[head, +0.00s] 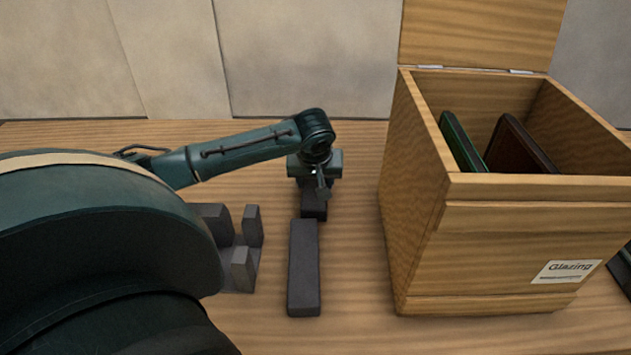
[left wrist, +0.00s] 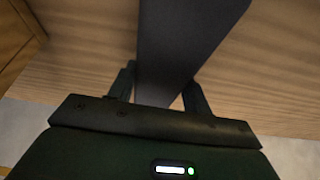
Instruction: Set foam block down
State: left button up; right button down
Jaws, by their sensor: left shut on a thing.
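The foam block is a long dark grey bar (head: 303,270) lying lengthwise over the wooden table, left of the wooden box. My left gripper (head: 315,198) reaches over from behind and is at the block's far end. In the left wrist view, the block (left wrist: 185,45) runs between the two fingers (left wrist: 160,92), which are shut on it. The block looks level and at or very close to the tabletop; I cannot tell whether it touches. My right gripper is not in view.
An open wooden box (head: 490,235) labelled "Glazing" stands at the right, its lid up, with dark framed panels (head: 515,145) inside. A grey piece with upright posts (head: 242,265) stands left of the block, partly hidden by my arm. Bare table (head: 355,295) lies between block and box.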

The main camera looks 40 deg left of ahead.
pick_arm(q)
jog(key=shift+f, duration=0.4)
jog(key=shift+f, duration=0.1)
jog(key=o, duration=0.9)
jog(key=shift+o, duration=0.2)
jog(key=p+v, duration=0.1)
jog(key=v, duration=1.1)
jog(key=shift+p, duration=0.3)
